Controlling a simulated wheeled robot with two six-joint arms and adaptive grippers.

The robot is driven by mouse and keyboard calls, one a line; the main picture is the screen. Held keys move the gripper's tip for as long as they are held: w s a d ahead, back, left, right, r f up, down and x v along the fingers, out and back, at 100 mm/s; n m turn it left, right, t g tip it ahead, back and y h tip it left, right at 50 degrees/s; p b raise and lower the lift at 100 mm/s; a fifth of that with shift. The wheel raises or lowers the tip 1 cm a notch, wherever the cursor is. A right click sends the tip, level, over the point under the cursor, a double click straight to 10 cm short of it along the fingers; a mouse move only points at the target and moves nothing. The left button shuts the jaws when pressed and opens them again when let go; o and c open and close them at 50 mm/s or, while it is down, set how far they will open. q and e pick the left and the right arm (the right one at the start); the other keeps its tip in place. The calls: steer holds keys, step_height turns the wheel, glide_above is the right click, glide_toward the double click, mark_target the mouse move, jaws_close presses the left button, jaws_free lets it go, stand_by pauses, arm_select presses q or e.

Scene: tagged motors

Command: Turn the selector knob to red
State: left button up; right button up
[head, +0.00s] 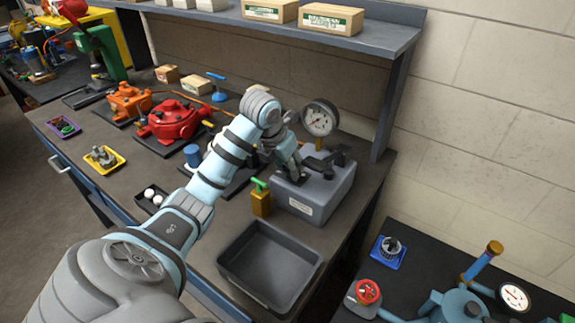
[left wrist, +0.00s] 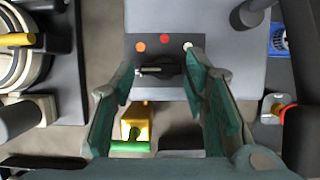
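The selector knob (left wrist: 170,68) is dark and sits on a dark panel (left wrist: 130,40) of a grey box (head: 316,192). An orange dot (left wrist: 140,47), a red dot (left wrist: 163,38) and a white dot (left wrist: 187,46) lie in an arc beyond it. A pale mark on the knob lies toward the left in the left wrist view, not at the red dot. My left gripper (head: 291,172) is over the box. In the left wrist view its open fingers (left wrist: 160,78) stand either side of the knob; contact cannot be told. The arm hides the knob in the head view. My right gripper is out of view.
A yellow valve block with a green handle (head: 260,198) stands beside the box. A gauge (head: 319,118) rises behind it. An empty dark tray (head: 270,265) lies in front. Red (head: 172,122) and orange (head: 130,101) motors stand to the left. A second bench (head: 405,275) is at right.

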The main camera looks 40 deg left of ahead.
arm_select(q)
steer(key=shift+w, duration=0.15)
steer(key=c, duration=0.7)
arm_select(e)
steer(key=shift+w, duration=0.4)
